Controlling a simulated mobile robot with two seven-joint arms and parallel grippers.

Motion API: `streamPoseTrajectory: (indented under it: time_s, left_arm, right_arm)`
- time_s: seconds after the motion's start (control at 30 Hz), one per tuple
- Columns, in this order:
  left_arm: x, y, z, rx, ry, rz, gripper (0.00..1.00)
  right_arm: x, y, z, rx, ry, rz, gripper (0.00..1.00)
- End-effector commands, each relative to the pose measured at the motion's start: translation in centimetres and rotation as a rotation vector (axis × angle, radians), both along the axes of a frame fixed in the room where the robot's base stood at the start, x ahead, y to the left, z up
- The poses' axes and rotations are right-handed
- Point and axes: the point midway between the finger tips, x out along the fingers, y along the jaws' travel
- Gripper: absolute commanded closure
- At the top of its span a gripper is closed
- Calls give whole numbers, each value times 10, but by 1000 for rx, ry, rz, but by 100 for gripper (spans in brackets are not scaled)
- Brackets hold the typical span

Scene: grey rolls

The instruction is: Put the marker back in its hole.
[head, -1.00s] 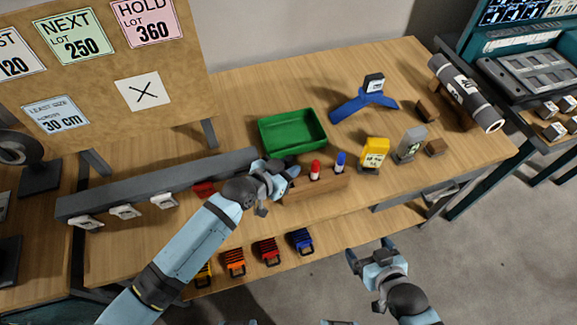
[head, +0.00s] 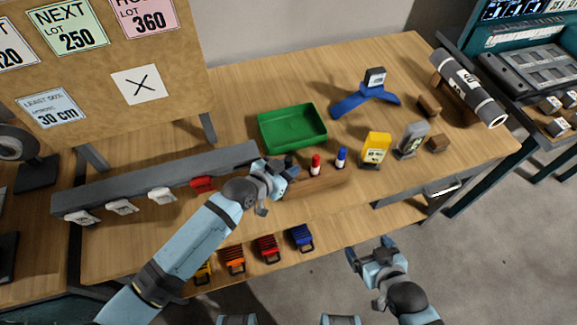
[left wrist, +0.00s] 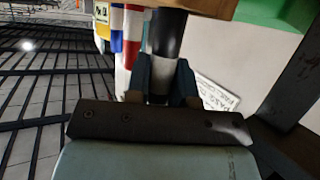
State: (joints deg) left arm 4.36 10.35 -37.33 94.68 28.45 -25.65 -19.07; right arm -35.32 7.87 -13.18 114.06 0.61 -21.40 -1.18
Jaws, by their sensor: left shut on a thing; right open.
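A wooden block (head: 318,187) near the table's front edge holds a red marker (head: 316,165) and a blue marker (head: 341,157), both upright. My left gripper (head: 287,171) is at the block's left end. In the left wrist view it (left wrist: 160,82) is shut on a black marker (left wrist: 168,35) with a white band. The black marker runs up to the wood at the top of that view; whether its end is in a hole is hidden. My right gripper (head: 371,252) is open and empty, in front of the table.
A green tray (head: 292,143) is behind the block. A yellow meter (head: 375,148) and a grey one (head: 411,141) stand to its right. A long grey rail (head: 130,188) lies to the left. Colored clips (head: 267,248) sit on the lower shelf.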

Motion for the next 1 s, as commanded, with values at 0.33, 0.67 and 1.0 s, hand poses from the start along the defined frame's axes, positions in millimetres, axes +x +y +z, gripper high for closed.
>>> streamPoseTrajectory:
  time_s: [0.33,0.67,1.0]
  left_arm:
    - [0,0,-10,0,0,0,100]
    - [0,0,-18,-1,-1,0,100]
    - [0,0,-24,-1,-1,0,69]
  right_arm:
    - [0,0,-7,0,0,0,9]
    - [0,0,-12,0,0,0,9]
    - [0,0,-16,0,0,0,9]
